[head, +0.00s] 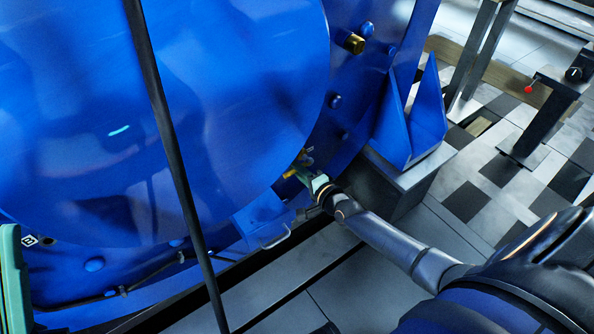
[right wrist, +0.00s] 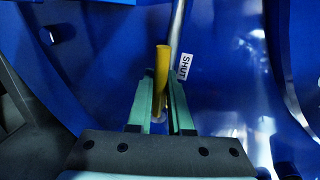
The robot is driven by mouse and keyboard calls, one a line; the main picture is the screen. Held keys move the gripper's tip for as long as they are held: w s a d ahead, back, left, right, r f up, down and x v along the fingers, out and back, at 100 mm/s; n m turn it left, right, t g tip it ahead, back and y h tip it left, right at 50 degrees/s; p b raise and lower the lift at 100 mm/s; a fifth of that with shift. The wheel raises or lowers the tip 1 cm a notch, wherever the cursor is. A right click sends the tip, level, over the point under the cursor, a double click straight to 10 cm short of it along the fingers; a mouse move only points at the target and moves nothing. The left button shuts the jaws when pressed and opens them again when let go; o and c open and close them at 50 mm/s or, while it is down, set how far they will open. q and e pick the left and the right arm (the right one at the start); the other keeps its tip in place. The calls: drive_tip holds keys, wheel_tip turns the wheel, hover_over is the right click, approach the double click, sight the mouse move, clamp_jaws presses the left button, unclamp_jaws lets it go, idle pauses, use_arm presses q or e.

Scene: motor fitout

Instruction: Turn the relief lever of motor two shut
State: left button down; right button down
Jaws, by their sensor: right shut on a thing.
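The relief lever is a slim yellow handle (right wrist: 161,72) low on the big blue motor (head: 230,90). In the right wrist view it stands nearly upright between the green fingers of my right gripper (right wrist: 161,108), which is shut on it. A white label reading SHUT (right wrist: 184,66) is just right of the lever's upper end, apart from it. In the head view my right gripper (head: 304,174) reaches the lever's spot at the motor's lower right edge. Its fingers hide most of the lever there.
A thick black cable or rod (head: 170,140) crosses in front of the motor. A brass fitting (head: 354,43) sticks out at upper right. A grey bent handle (head: 275,237) is below the gripper. A stand with a red knob (head: 540,115) is at right. Tiled floor (head: 490,185) lies between.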

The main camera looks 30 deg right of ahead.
use_arm(q)
drive_tip(key=shift+d+f, duration=0.1)
use_arm(e)
drive_tip(key=shift+m, duration=0.3)
drive_tip(key=c, duration=0.8)
unclamp_jaws()
drive_tip(key=shift+r, duration=0.15)
drive_tip(key=shift+c, duration=0.2)
drive_tip(key=shift+s, duration=0.1)
